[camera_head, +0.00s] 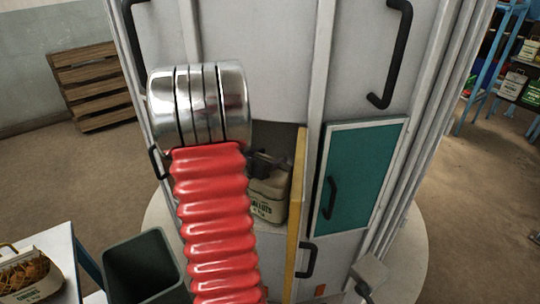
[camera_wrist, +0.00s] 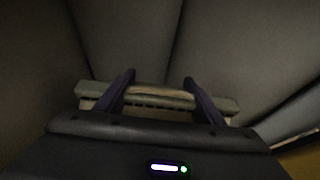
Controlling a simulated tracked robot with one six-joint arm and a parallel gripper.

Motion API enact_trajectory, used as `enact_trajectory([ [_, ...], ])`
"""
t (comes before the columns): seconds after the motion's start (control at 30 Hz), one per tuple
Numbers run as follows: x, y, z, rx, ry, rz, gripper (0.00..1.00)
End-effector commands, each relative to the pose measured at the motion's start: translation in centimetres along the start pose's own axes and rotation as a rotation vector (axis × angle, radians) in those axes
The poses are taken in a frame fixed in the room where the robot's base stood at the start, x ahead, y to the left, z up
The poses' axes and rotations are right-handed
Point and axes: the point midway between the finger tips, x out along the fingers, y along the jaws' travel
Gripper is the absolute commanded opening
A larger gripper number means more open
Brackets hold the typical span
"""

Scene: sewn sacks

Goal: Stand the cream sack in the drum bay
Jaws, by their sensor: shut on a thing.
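The cream sack (camera_head: 268,205), with dark lettering, is upright inside the open drum bay (camera_head: 283,137). My arm partly covers the bay and the left of the sack. My gripper (camera_head: 266,163) reaches into the bay and is shut on the sack's top handle. In the wrist view my gripper (camera_wrist: 157,86) has its two dark fingers at the handle, above the sack's pale top seam (camera_wrist: 226,104). The sack's base is near the bay's lower edge; I cannot tell whether it rests on the floor of the bay.
A yellow-edged door (camera_head: 298,195) stands open at the bay's right. A closed teal door (camera_head: 362,172) is beside it. A dark green bin (camera_head: 145,268) and a white table (camera_head: 62,243) with a basket-like sack are at lower left. A pallet (camera_head: 85,80) leans behind.

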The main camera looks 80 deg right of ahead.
Motion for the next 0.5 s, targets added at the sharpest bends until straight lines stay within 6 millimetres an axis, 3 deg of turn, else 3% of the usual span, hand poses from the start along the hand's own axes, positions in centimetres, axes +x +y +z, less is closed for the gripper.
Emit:
enact_trajectory([
  [0.2,0.0,0.11,0.38,0.003,-0.009,0.001,0.0],
  [0.23,0.02,0.02,-0.09,-0.001,0.0,0.0,0.63],
  [0.5,0.01,0.03,-0.08,-0.001,0.0,0.0,0.81],
])
